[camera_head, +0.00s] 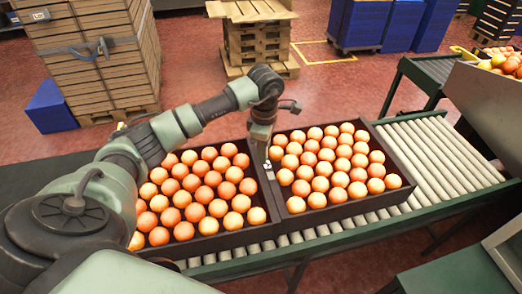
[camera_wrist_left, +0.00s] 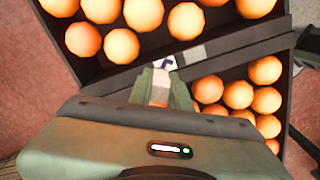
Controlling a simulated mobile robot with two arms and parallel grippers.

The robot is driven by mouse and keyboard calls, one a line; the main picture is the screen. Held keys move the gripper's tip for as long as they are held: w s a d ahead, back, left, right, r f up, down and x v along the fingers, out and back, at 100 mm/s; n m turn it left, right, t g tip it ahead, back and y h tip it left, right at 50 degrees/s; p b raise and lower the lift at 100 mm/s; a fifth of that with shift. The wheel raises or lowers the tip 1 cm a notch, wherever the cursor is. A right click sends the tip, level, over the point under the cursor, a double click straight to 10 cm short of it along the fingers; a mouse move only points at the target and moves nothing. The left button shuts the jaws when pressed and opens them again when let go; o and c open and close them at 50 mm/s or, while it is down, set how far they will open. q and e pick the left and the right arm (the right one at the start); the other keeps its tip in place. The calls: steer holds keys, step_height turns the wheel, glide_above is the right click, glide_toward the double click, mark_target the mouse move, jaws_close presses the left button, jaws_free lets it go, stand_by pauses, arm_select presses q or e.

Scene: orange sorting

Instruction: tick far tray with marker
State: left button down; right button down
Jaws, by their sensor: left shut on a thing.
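Two dark trays full of oranges stand side by side in the head view, the right tray (camera_head: 352,208) and the left tray (camera_head: 225,240). My left gripper (camera_head: 266,158) is over the walls where they meet, pointing down. In the left wrist view the gripper (camera_wrist_left: 160,88) is shut on a slim pale and orange piece, apparently the marker (camera_wrist_left: 159,92), mostly hidden by the fingers. Just beyond the fingertips, a small white label (camera_wrist_left: 166,62) with a dark blue mark shows at a tray wall. I cannot tell whether the tip touches it. My right gripper is not in view.
The trays rest on a roller conveyor (camera_head: 440,150) with green rails; its right part is free. A bin of fruit (camera_head: 505,62) stands at the upper right. Stacked crates (camera_head: 95,55), pallets (camera_head: 258,45) and blue boxes (camera_head: 375,22) stand behind on the red floor.

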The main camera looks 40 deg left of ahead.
arm_select(q)
steer(key=shift+s+d+f, duration=0.35)
steer(key=shift+d+f, duration=0.05)
steer(key=shift+d, duration=0.15)
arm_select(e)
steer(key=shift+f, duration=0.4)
